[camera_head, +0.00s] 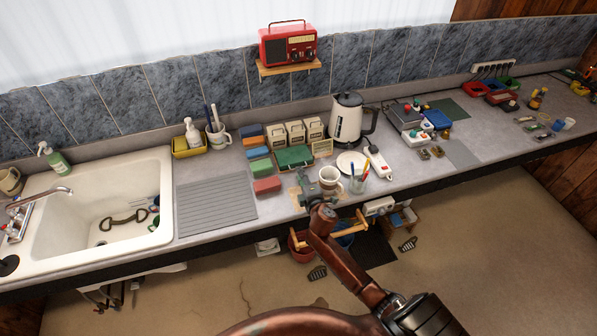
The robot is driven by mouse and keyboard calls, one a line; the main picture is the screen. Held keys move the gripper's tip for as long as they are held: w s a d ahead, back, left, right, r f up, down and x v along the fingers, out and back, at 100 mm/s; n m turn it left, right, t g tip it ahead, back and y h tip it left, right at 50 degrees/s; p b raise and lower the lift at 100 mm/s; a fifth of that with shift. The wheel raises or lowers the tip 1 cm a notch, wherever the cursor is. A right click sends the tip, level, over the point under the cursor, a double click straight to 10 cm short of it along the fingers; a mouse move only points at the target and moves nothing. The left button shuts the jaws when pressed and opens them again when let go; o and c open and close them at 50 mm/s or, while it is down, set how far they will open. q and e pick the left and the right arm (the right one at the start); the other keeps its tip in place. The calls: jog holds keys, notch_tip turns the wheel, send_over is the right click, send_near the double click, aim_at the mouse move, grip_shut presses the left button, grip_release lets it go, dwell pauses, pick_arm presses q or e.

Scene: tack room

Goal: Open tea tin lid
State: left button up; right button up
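Three cream canisters with small dark marks stand in a row by the back wall: a left one (276,135), a middle one (295,132) and a right one (313,129). Their labels are too small to read, so I cannot tell which is the tea tin. A green box (292,157) sits in front of them. My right gripper (310,189) is over the counter's front part, in front of the green box and left of a white mug (330,178). It is apart from the canisters. Its fingers are too small and overlapped to show their opening. My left gripper is out of view.
Coloured boxes (265,185) lie left of my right gripper. A ribbed drainboard (215,205) and sink (105,210) are left.

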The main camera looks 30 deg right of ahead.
aim_at(295, 159)
jog(key=shift+x, duration=1.25)
jog(key=shift+w+f, duration=0.1)
jog(key=shift+w, duration=0.2)
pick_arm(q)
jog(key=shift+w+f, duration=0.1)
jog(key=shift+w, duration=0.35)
pick_arm(e)
grip_shut()
